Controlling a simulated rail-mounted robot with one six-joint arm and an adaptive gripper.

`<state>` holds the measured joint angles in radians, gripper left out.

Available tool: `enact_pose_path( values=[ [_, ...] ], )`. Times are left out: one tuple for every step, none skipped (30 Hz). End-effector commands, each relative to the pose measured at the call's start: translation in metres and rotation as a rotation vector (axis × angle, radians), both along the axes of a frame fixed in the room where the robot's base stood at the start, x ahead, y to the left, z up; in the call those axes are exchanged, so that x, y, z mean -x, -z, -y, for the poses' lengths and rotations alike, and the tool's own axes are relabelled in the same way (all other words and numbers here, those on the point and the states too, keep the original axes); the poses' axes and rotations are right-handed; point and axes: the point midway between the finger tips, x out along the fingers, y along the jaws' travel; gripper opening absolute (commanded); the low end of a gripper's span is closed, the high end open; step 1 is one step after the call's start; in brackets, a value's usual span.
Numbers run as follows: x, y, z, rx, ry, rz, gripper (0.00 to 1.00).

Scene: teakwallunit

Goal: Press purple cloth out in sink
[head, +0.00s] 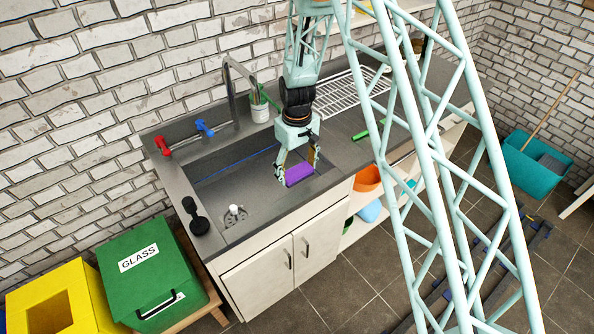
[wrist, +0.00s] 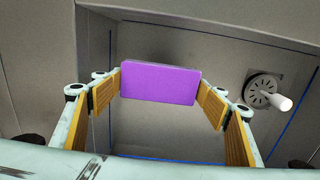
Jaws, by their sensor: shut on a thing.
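The purple cloth (wrist: 161,83) looks like a flat block in the wrist view, and it shows in the head view (head: 299,174) at the sink's right end. My gripper (head: 298,175) points down over the sink and is shut on the cloth, with one yellow-padded finger at each end of it. The grey sink (head: 215,190) lies below, with a blue line along its inner walls. How high the cloth is above the sink floor I cannot tell. The drain, with a white upright piece (wrist: 282,102), is to the right of my gripper in the wrist view.
A tap (head: 232,85) and a white pot (head: 260,112) stand behind the sink. Red and blue valve handles (head: 205,128) are at the back left. A black plug-like item (head: 197,215) lies on the left rim. A wire rack (head: 345,95) and green item (head: 368,130) lie right.

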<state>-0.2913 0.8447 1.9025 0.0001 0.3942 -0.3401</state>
Motion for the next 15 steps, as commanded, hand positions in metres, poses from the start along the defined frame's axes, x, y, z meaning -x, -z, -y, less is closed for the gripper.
enact_pose_path(
  values=[
    [0.000, 0.002, 0.000, 0.000, 0.000, 0.000, 0.59],
    [0.000, 0.002, 0.000, 0.000, 0.000, 0.000, 0.59],
    [0.000, 0.004, 0.000, 0.000, 0.000, 0.000, 0.59],
    [0.000, 0.005, 0.000, 0.001, 0.000, -0.001, 0.59],
    [0.000, 0.006, 0.000, 0.001, 0.000, -0.001, 0.59],
    [0.000, 0.008, 0.000, 0.001, 0.000, -0.001, 0.59],
    [0.000, 0.009, 0.000, 0.001, 0.000, -0.001, 0.59],
    [0.000, 0.011, 0.000, 0.001, 0.000, -0.001, 0.59],
    [0.000, 0.013, 0.000, 0.000, 0.000, 0.000, 0.59],
    [0.000, 0.015, 0.000, 0.000, 0.000, 0.000, 0.59],
    [0.000, 0.017, 0.000, 0.000, 0.000, 0.000, 0.59],
    [0.000, 0.020, 0.000, 0.000, 0.000, 0.000, 0.59],
    [0.000, 0.022, 0.000, 0.000, 0.000, 0.000, 0.59],
    [0.000, 0.024, 0.000, 0.000, 0.000, 0.000, 0.59],
    [0.000, 0.027, 0.000, 0.000, 0.000, 0.000, 0.59]
  ],
)
